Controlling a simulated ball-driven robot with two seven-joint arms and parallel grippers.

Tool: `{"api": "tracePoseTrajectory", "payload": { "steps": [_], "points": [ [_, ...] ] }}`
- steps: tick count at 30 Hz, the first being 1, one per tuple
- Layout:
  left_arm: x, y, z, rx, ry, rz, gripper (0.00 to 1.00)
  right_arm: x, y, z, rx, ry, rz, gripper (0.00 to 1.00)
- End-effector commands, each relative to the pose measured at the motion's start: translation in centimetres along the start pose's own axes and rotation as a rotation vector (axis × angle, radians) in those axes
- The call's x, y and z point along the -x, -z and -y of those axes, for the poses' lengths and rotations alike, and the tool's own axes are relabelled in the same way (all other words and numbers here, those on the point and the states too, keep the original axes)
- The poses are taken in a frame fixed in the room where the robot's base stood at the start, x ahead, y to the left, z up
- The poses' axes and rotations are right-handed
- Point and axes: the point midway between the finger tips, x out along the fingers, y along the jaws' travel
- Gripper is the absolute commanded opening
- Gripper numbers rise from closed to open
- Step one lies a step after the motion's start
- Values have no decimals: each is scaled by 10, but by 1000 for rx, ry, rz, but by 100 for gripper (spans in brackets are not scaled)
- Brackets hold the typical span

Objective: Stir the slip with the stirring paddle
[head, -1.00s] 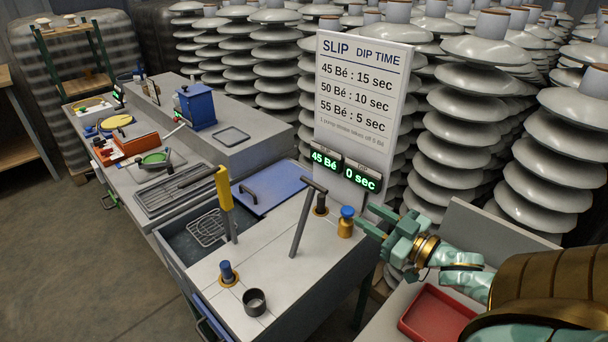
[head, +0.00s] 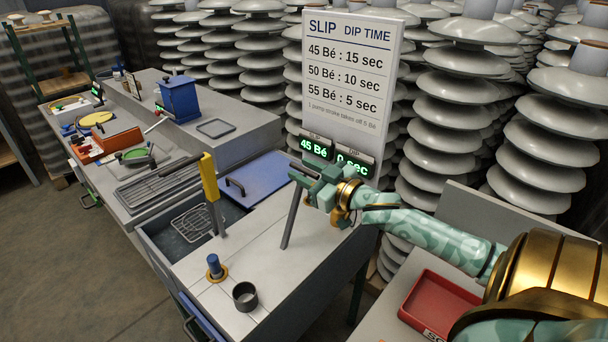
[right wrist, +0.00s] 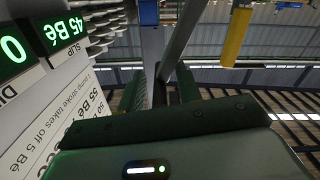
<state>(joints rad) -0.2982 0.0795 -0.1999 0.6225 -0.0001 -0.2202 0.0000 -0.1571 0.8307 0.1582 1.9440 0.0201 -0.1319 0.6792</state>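A grey T-handled tool, which looks like the stirring paddle (head: 292,222), leans over the white counter with its crossbar at the top. My right gripper (head: 309,181) is at its upper end. In the right wrist view the gripper's two green fingers (right wrist: 164,88) stand apart, with the dark bar (right wrist: 181,38) running between or just beyond them; contact cannot be made out. A yellow-handled tool (head: 209,178) stands upright at the sunken basin (head: 166,238), which holds a wire rack. I cannot make out the slip itself. My left gripper is out of view.
A blue lid (head: 262,180) lies behind the basin. A blue-topped peg (head: 214,264) and a dark cup (head: 245,296) stand on the near counter. The sign (head: 348,85) and 45 Bé display (head: 315,147) rise behind my gripper. A red tray (head: 440,304) is at right.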

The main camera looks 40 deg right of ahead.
Motion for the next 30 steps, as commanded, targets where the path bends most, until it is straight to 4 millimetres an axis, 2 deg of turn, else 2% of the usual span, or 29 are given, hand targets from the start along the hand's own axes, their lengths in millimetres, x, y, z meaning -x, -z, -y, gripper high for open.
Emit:
{"api": "tracePoseTrajectory", "payload": {
  "steps": [8, 12, 30],
  "points": [
    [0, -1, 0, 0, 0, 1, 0, -2, 1, 0, 0, 0, -1, 34],
    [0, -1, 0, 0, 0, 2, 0, -2, 1, -1, 1, -1, 0, 0],
    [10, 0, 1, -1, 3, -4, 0, -1, 8, 7, 52, -2, -3, 0]
  ]
}}
